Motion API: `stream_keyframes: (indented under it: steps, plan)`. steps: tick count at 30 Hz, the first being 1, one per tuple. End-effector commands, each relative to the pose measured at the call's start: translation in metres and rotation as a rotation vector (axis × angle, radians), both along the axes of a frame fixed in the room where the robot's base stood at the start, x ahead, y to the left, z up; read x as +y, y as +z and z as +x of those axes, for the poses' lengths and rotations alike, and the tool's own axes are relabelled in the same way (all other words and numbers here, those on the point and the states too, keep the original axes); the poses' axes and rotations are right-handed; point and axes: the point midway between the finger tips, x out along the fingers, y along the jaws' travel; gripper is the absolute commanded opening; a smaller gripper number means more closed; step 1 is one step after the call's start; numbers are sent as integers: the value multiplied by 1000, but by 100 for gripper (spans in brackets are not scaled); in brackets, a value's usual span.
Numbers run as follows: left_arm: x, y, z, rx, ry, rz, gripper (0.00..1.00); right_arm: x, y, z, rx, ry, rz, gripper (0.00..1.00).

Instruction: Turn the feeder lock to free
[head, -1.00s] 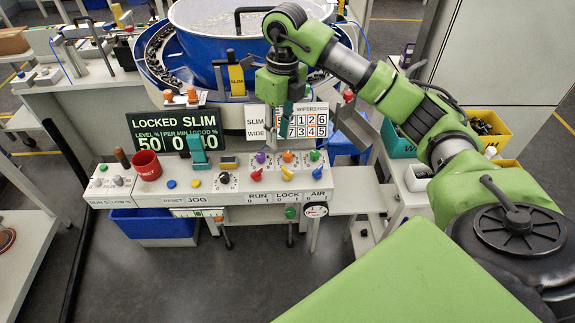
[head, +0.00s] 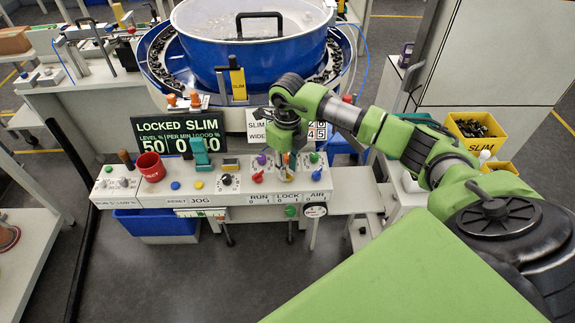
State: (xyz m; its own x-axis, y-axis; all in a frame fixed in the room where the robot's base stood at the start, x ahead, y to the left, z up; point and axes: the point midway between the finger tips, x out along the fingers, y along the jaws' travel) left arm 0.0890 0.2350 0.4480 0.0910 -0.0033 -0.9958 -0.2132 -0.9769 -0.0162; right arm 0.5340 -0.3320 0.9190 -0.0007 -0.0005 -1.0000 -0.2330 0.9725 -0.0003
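The feeder lock is the switch above the LOCK label (head: 287,196) on the front of the light grey control panel (head: 150,199). Its yellow knob is largely hidden by my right gripper, so which way it points cannot be told. The dark display (head: 185,131) behind the panel reads LOCKED SLIM. My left gripper is out of view.
A purple knob (head: 262,160) and a green knob (head: 314,158) stand close behind the gripper. A red cup (head: 150,167) and a teal lever (head: 201,152) are further left on the panel. The large blue bowl (head: 250,65) is behind.

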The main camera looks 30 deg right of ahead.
Motion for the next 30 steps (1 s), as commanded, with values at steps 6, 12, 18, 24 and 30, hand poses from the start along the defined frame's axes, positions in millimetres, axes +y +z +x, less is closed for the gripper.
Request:
stream_keyframes:
  steps: [6, 12, 18, 24, 30]
  plan:
    - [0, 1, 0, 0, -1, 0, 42, 0, -4, 0, -1, 1, 0, 24]
    - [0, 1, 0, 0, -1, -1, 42, 0, -4, 0, -1, 1, 0, 3]
    - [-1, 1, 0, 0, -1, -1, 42, 0, -4, 0, -1, 1, 0, 0]
    - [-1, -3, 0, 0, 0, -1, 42, 0, -4, 0, -1, 21, 0, 0]
    - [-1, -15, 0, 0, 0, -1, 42, -1, -6, 0, -2, 106, -1, 0]
